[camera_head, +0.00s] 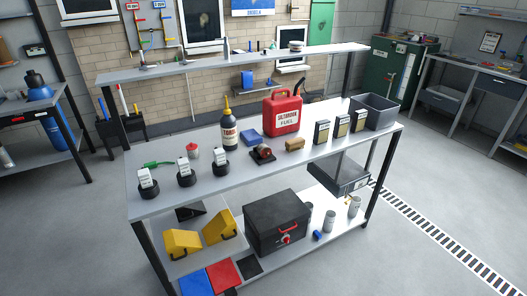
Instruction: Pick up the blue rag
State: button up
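Several blue items could be the blue rag. A small blue, folded-looking item (252,138) lies on the workbench top, between the dark bottle and the red fuel can. A flat blue square (196,284) lies at the front left of the lower shelf, beside a flat red square (224,274), and is cut by the picture's bottom edge. A blue item (248,80) also shows behind the bench, below the raised shelf. I cannot tell which is the rag. My gripper is not in view.
The workbench top (330,160) holds a dark bottle (229,130), a red fuel can (283,112), a brown block (295,144), white-labelled items and a grey bin (373,112). Below are yellow pieces (182,243) and a black box (277,222). The floor right of the bench is clear.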

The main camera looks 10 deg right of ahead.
aim_at(251, 137)
jog(key=i+j+z, duration=0.2)
jog(key=i, duration=0.25)
jog(key=i+z, duration=0.15)
jog(key=i, duration=0.3)
